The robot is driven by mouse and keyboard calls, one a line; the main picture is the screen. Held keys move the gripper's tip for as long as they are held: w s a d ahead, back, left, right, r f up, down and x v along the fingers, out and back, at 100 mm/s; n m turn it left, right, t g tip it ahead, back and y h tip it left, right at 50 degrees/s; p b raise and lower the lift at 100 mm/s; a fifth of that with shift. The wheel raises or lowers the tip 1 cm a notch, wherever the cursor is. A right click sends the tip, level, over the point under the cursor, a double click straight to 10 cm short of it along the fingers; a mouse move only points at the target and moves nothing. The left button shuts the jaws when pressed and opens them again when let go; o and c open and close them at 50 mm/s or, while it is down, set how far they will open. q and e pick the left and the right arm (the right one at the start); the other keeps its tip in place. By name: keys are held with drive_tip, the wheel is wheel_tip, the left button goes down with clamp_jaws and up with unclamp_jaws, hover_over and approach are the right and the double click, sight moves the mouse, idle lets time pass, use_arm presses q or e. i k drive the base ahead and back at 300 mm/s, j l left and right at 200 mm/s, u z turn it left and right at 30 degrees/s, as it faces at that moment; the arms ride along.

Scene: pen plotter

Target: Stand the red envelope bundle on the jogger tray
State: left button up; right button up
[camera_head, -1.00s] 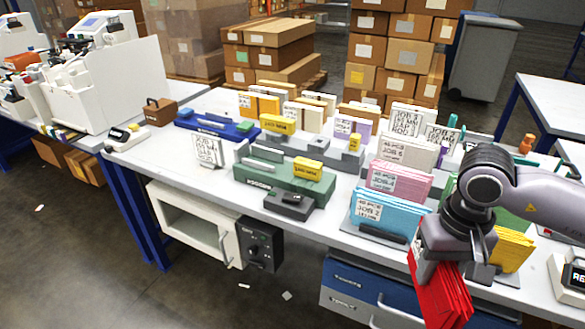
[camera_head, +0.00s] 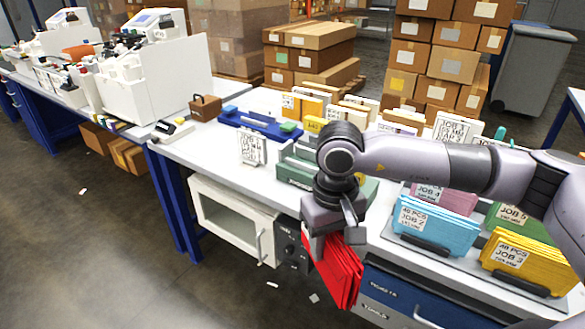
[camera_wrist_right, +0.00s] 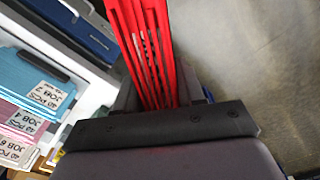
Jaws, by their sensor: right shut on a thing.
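The red envelope bundle (camera_head: 336,272) hangs tilted below my right gripper (camera_head: 326,238), in front of the table's front edge. The gripper is shut on the bundle's upper end. In the right wrist view the red envelopes (camera_wrist_right: 143,45) stick out from between the fingers, fanned slightly apart. A green machine (camera_head: 297,172) on the table lies behind my right arm and is partly hidden by it. A blue tray-like unit (camera_head: 262,127) stands farther back. I cannot tell for sure which one is the jogger tray. My left gripper is not in view.
Cyan (camera_head: 437,228), pink (camera_head: 452,201) and yellow (camera_head: 522,262) bundles stand in holders to the right. A white labelled card (camera_head: 252,149) stands left of the green machine.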

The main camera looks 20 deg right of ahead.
sight(312, 167)
drive_tip(key=i+l+u, duration=0.4)
drive_tip(key=i+l, duration=0.15)
drive_tip(key=l, duration=0.15)
drive_tip(key=i+l, duration=0.2)
drive_tip(key=l, duration=0.15)
